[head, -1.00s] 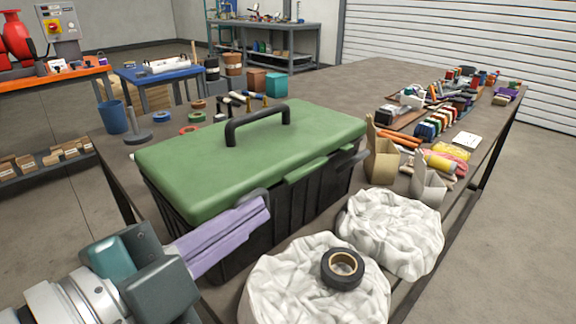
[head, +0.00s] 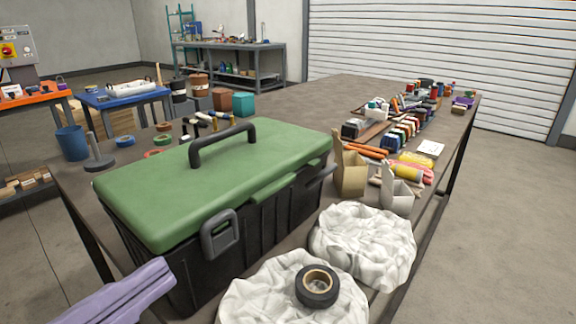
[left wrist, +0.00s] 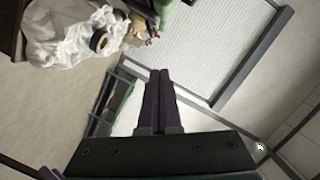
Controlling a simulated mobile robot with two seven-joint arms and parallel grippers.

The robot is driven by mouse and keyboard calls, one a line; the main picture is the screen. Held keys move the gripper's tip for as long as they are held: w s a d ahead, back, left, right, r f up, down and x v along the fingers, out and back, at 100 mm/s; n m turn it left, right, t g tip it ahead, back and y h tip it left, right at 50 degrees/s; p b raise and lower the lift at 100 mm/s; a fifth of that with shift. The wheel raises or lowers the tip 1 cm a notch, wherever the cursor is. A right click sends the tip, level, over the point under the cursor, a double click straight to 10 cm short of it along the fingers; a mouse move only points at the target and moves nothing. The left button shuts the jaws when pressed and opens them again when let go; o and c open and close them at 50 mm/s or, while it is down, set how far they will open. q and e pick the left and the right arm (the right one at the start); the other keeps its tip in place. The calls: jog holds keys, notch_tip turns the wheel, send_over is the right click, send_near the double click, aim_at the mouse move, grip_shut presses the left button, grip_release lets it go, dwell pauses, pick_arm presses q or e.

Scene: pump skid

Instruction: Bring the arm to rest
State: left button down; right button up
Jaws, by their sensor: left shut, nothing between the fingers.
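My left gripper (head: 150,282) shows at the bottom left of the head view, its purple fingers in front of the near left corner of the toolbox. In the left wrist view its fingers (left wrist: 159,82) are together with nothing between them. They point over open floor, apart from the white bags. A black toolbox with a closed green lid (head: 225,175) stands on the table; its front latch (head: 220,235) is in plain sight. My right gripper is not in view.
Two crumpled white bags (head: 365,240) lie at the table's near edge, one with a black tape roll (head: 317,286) on it. Cardboard holders (head: 352,175), tools and spools fill the right side. The table's far middle (head: 310,105) is clear.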

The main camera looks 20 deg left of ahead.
pick_arm(q)
jog(key=a+r+n+g+y+p, duration=0.2)
jog(key=a+n+g+y+p, duration=0.25)
jog(key=n+p, duration=0.35)
jog(key=s+d+r+n+g+h+p, duration=0.2)
jog(key=s+d+r+n+g+p, duration=0.1)
jog(key=s+g+p, duration=0.45)
notch_tip(320, 180, up, 36)
jog(key=p, duration=3.5)
jog(key=shift+w+f+g, duration=0.2)
jog(key=shift+f+g, duration=0.05)
jog(key=shift+g, duration=0.15)
